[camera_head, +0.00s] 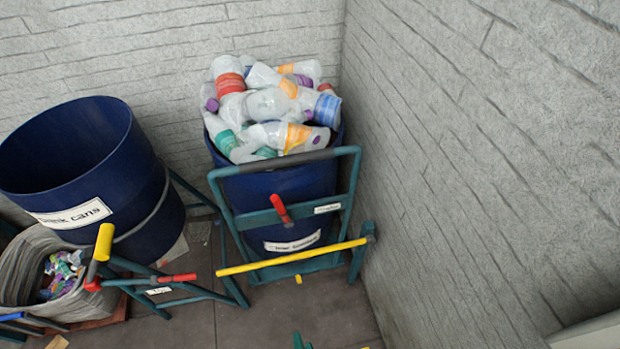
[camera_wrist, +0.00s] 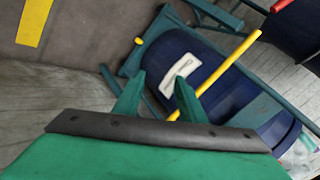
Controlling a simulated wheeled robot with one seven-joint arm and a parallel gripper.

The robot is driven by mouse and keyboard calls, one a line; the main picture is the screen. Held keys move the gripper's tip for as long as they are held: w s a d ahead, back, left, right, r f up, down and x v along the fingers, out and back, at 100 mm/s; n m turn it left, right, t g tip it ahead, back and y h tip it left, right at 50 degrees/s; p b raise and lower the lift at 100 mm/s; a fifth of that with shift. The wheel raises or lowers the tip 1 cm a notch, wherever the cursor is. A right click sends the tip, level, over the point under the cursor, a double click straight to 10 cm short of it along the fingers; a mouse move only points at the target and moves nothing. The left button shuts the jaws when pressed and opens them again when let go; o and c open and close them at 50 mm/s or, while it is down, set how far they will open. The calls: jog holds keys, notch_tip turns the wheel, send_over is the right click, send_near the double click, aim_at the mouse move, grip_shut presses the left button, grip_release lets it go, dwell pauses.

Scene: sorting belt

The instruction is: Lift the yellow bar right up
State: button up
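The yellow bar (camera_head: 290,257) runs low across the front of a teal frame, nearly level, with its right end a little higher at a dark pivot. It also shows in the wrist view (camera_wrist: 232,60), slanting behind the right finger, with a short stretch visible between the fingers. My gripper (camera_wrist: 160,76) is open, with its green fingers apart and nothing held. The bar appears to lie beyond the fingertips. At the bottom edge of the head view, a small green part shows, possibly a fingertip, in front of and below the bar.
The teal frame (camera_head: 222,207) stands around a blue barrel (camera_head: 300,190) heaped with plastic bottles (camera_head: 265,103). A red lever (camera_head: 281,208) sticks out above the bar. A second blue barrel (camera_head: 160,205) and frame stand left, with a yellow handle (camera_head: 104,242). A stone wall (camera_head: 480,150) bounds the right.

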jog(key=s+d+r+n+t+h, duration=0.1)
jog(key=s+r+n, duration=0.1)
jog(key=r, duration=0.4)
jog(key=s+d+r+n+t+h, duration=0.1)
jog(key=s+d+r+n+h, duration=0.1)
jog(key=r, duration=0.5)
jog(key=shift+s+r+t, duration=0.25)
jog(key=shift+s+t, duration=0.05)
jog(key=shift+s, duration=0.55)
jog(key=r+n+t, duration=0.1)
jog(key=r, duration=0.4)
jog(key=s+r+n+t, duration=0.1)
jog(key=r+n, duration=0.1)
jog(key=r, duration=0.3)
jog(key=a+r+n+t, duration=0.1)
jog(key=r+n, duration=0.1)
jog(key=r, duration=0.3)
jog(key=shift+s+r, duration=0.3)
jog(key=shift+s, duration=0.1)
jog(key=c, duration=0.3)
jog(key=shift+a+r+t, duration=0.1)
jog(key=shift+r+t, duration=0.2)
grip_shut()
